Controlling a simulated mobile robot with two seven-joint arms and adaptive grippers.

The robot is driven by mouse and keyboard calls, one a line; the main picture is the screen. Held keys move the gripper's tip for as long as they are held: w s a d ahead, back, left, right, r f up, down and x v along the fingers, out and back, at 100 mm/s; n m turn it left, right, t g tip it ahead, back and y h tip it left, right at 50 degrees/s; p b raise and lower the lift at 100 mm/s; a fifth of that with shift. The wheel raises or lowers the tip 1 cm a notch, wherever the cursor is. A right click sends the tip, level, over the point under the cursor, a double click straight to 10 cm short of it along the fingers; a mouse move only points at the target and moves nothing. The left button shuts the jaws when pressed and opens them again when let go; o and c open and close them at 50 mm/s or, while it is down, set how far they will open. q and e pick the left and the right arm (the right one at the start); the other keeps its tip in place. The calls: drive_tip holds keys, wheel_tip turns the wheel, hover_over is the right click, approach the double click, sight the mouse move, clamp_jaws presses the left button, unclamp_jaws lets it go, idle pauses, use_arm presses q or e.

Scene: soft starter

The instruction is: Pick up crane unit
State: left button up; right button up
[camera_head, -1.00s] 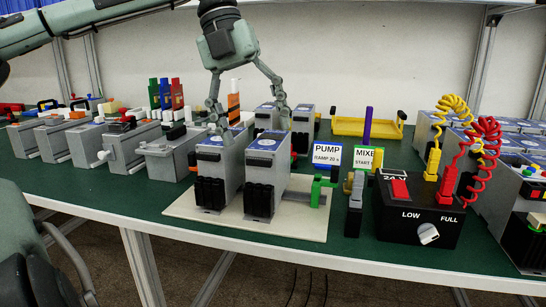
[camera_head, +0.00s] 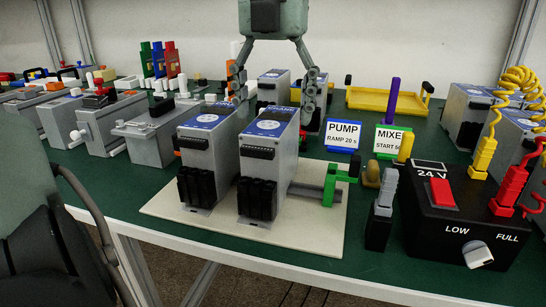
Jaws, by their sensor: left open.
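Two grey box units with blue tops and black front terminals stand upright side by side on a pale board (camera_head: 310,238): the left unit (camera_head: 212,152) and the right unit (camera_head: 272,160). My right gripper is not in view.
More grey units (camera_head: 273,88) stand behind, and a row of grey boxes (camera_head: 162,132) fills the left. PUMP (camera_head: 342,134) and MIXER (camera_head: 393,141) signs, a green clamp (camera_head: 332,180) and a black 24 V box (camera_head: 455,215) are at right. A yellow tray (camera_head: 385,101) lies behind.

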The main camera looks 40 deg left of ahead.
sight(272, 119)
use_arm(q)
drive_tip(key=shift+a+f, duration=0.15)
drive_tip(key=shift+f, duration=1.4)
drive_tip(key=shift+f+b, duration=0.25)
drive_tip(key=shift+b, duration=0.05)
clamp_jaws()
